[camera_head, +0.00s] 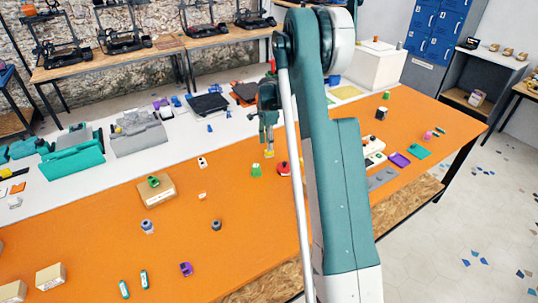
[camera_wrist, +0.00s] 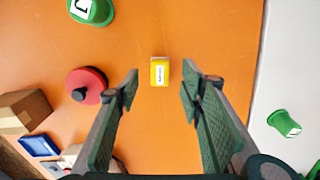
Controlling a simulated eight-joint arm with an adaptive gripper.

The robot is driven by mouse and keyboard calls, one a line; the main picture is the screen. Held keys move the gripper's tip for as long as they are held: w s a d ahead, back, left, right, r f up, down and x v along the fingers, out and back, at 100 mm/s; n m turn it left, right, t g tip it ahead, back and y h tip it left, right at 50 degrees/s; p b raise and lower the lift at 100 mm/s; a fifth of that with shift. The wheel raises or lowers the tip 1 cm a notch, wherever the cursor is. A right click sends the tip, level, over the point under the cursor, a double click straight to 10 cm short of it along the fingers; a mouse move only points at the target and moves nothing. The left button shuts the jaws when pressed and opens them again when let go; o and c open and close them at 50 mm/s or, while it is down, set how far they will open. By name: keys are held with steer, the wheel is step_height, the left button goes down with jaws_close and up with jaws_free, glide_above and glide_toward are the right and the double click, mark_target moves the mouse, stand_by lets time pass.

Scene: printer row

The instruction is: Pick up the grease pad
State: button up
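A small yellow block with a white label (camera_wrist: 160,72) stands on the orange table, between and beyond my fingertips in the wrist view. Its print is too small to read, so I cannot tell for sure that it is the grease pad. My gripper (camera_wrist: 159,83) is open and empty, with one finger on each side of the block in the picture. In the head view my gripper (camera_head: 268,132) points down above the table, and the yellow block (camera_head: 269,153) shows just under it. I see no finger touching the block.
A red round thing with a black knob (camera_wrist: 86,85) lies left of the block. A green labelled thing (camera_wrist: 92,10) is at upper left, and a green one (camera_wrist: 284,123) is on the white strip at right. A brown box (camera_wrist: 22,112) is at far left.

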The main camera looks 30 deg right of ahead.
mark_target(269, 153)
steer(key=shift+f, duration=0.25)
steer(key=shift+d+f+b, duration=0.1)
steer(key=shift+f+b, duration=0.3)
steer(key=shift+f, duration=2.15)
steer(key=c, duration=0.8)
